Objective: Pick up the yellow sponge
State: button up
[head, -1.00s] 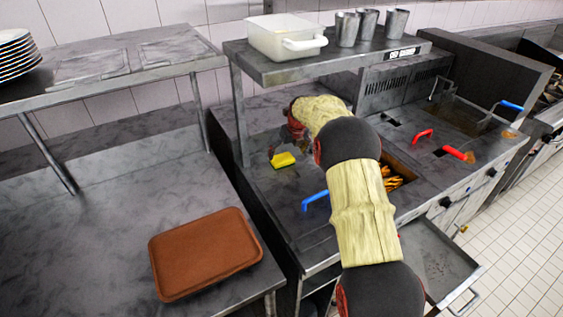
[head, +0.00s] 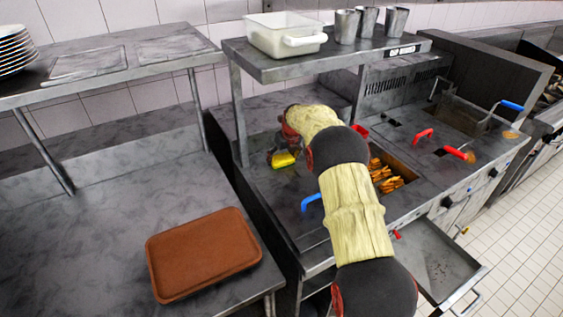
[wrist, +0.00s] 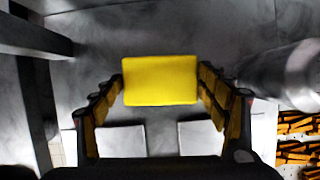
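The yellow sponge (head: 284,160) lies on the steel counter left of the fryer, partly covered by my gripper in the head view. In the wrist view the sponge (wrist: 160,80) sits centred ahead, between the fingertips of my gripper (wrist: 161,76). The fingers are spread, one on each side of the sponge, with narrow gaps at its left and right edges. I cannot tell from this view how far down the fingers reach beside it.
A shelf (head: 290,68) with a white container (head: 284,38) and metal cups stands over the counter, its post close to my gripper. Fries (head: 384,177) and a blue handle (head: 311,202) are to the right. A brown tray (head: 203,253) lies on the left table.

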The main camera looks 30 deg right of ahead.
aim_at(284, 160)
jog(key=c, duration=0.5)
jog(key=shift+o, duration=0.2)
jog(key=shift+s+r+p, duration=0.2)
jog(key=shift+r+p, duration=0.2)
jog(key=shift+r, duration=0.05)
jog(key=r, duration=0.2)
jog(key=r+p, duration=0.1)
jog(key=r, duration=0.1)
jog(key=r+p, duration=0.1)
jog(key=r, duration=0.1)
jog(key=shift+s+r, duration=0.2)
jog(key=shift+s, duration=0.2)
jog(key=s+p, duration=0.1)
jog(key=s, duration=1.1)
jog(key=s+p, duration=0.1)
jog(key=s, duration=0.5)
jog(key=shift+s+d+f+p, duration=0.15)
jog(key=shift+s+d+p, duration=0.2)
jog(key=shift+s, duration=0.05)
